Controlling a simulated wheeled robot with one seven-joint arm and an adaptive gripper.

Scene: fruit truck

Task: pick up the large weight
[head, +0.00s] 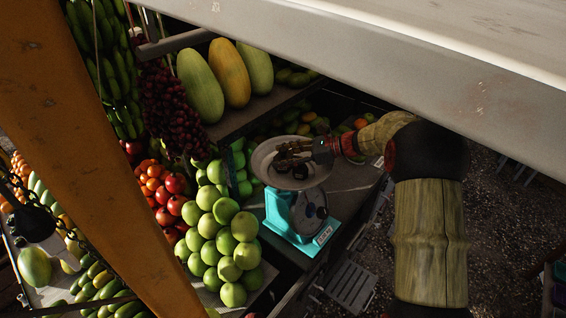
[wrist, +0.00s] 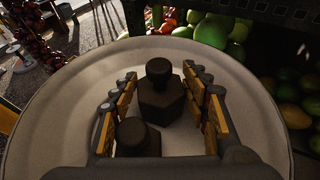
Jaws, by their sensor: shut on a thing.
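The large weight (wrist: 161,99) is a dark, faceted block with a round knob, standing upright in the pale round pan (wrist: 50,100) of the scale. A second, smaller-looking dark weight (wrist: 138,140) stands just nearer the wrist camera, also between the fingers and partly hidden at the bottom. In the head view my gripper (head: 296,154) reaches into the pan (head: 262,160) from the right. The scale (head: 292,225) is turquoise, and the weights there are small and dark.
Green apples (head: 227,240) are piled close to the left of the scale. Large melons (head: 230,72) lie on a shelf behind. A pale panel (head: 420,60) overhangs the upper right, and an orange-brown beam (head: 90,150) crosses the left. Gravel ground lies at right.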

